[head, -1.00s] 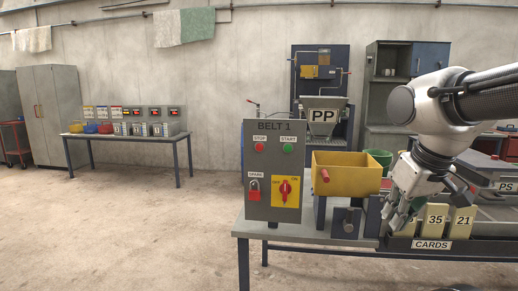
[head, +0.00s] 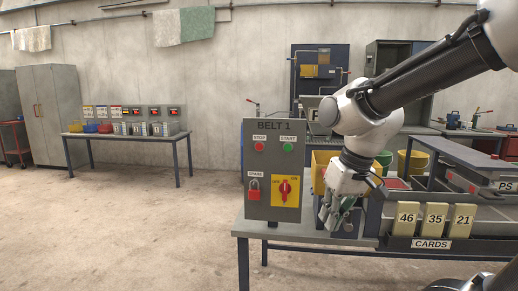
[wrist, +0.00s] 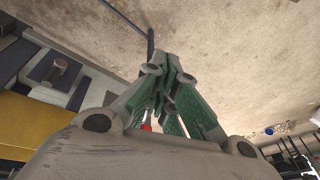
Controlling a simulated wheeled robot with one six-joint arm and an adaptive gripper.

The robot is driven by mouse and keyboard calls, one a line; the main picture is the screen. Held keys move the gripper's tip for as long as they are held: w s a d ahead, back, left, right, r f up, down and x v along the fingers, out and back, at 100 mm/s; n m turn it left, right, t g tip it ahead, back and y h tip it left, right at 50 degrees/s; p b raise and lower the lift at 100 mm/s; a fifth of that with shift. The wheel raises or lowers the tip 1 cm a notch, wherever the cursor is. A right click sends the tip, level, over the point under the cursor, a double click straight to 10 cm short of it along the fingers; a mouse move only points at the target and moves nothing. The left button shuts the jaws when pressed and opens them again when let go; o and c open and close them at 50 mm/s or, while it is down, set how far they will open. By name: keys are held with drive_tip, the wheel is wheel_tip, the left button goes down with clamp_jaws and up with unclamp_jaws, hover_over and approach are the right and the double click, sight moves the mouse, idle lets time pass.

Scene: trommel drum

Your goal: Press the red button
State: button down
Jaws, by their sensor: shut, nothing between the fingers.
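The grey BELT 1 panel (head: 273,205) stands upright at the left end of the bench in the head view. Its red STOP button (head: 260,146) is at the upper left, beside the green START button (head: 287,147). Below are a red padlock (head: 254,189) marked SPARE and a red rotary switch (head: 285,190) on a yellow plate. My gripper (head: 330,223) is shut and empty, pointing down just right of the panel and lower than the buttons. In the wrist view its green-padded fingers (wrist: 172,90) are together. A small red piece shows behind them; I cannot tell what it is.
A yellow bin (head: 320,164) is partly hidden behind my arm. A CARDS rack (head: 432,244) holding yellow cards stands to the right on the bench. A table (head: 125,137) with coloured bins is far left. The floor in front of the panel is clear.

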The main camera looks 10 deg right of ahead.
sight(256, 147)
drive_tip(key=w+a+r+m+t+y, duration=0.25)
drive_tip(key=w+a+m+t, duration=0.35)
drive_tip(key=w+a+m, duration=0.85)
drive_tip(key=w+r+m+t, duration=0.3)
drive_tip(key=w+r+m, duration=0.1)
drive_tip(key=w, duration=0.5)
drive_tip(key=shift+w+r+m+t, duration=0.2)
drive_tip(key=shift+r+m+t, duration=0.15)
drive_tip(key=shift+r, duration=0.4)
drive_tip(key=shift+w, duration=0.1)
drive_tip(key=shift+w+d, duration=0.5)
drive_tip(key=shift+w, duration=0.85)
drive_tip(key=shift+w+d, duration=0.5)
drive_tip(key=shift+w, duration=0.85)
drive_tip(key=shift+w+d, duration=0.5)
drive_tip(key=shift+w, duration=0.85)
drive_tip(key=shift+w, duration=0.1)
drive_tip(key=shift+w+d, duration=0.15)
drive_tip(key=shift+w, duration=0.15)
